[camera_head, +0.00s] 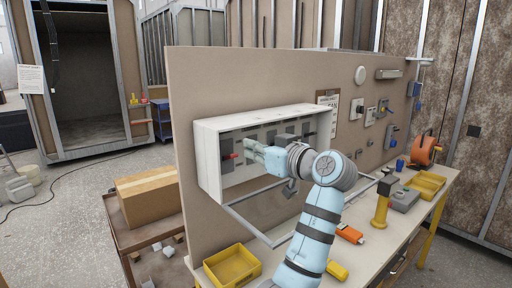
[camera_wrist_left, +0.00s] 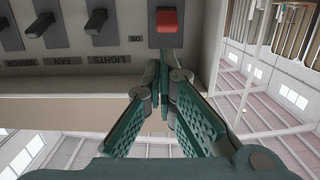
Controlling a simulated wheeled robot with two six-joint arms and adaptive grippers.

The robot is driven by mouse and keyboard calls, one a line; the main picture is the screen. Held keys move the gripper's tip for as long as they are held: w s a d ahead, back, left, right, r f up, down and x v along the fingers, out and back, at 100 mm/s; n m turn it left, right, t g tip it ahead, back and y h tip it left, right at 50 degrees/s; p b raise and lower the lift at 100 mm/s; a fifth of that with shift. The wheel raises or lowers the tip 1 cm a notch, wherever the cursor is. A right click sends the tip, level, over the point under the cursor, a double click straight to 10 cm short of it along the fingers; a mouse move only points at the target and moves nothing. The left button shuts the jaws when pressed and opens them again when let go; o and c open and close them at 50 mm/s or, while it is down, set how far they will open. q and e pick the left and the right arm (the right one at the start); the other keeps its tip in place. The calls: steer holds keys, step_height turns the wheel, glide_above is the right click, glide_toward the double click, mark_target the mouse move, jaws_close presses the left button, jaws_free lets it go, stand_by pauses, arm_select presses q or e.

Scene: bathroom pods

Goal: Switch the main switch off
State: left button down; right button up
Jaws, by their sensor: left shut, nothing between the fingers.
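The main switch is the red lever (camera_head: 231,156) at the left end of the open white switch box (camera_head: 205,133). In the left wrist view the red lever (camera_wrist_left: 167,20) stands out on a dark base, with an upside-down "ON" label beside it. My left gripper (camera_head: 247,146) reaches into the box from the right, and its tips are close to the red lever. In the left wrist view the gripper's fingers (camera_wrist_left: 162,68) are shut and empty, just below the lever in the picture. I cannot tell whether they touch it. My right gripper is not in view.
Dark switches labelled lights (camera_wrist_left: 99,22), fan (camera_wrist_left: 45,26) and mirror sit in a row beside the red one. The box walls surround the gripper closely. Below are a workbench with a yellow tray (camera_head: 232,268), and a cardboard box (camera_head: 147,193) on a cart.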

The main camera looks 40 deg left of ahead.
mark_target(231, 156)
arm_select(q)
steer(key=x, duration=0.3)
steer(key=p+x, duration=0.1)
steer(key=x, duration=0.1)
steer(key=shift+s+a+r, duration=0.2)
steer(key=shift+s+a, duration=0.1)
steer(key=shift+a, duration=0.2)
steer(key=shift+a+f, duration=0.1)
steer(key=shift+a, duration=0.05)
steer(key=shift+w, duration=0.15)
steer(key=shift+w, duration=0.1)
steer(key=shift+f, duration=0.1)
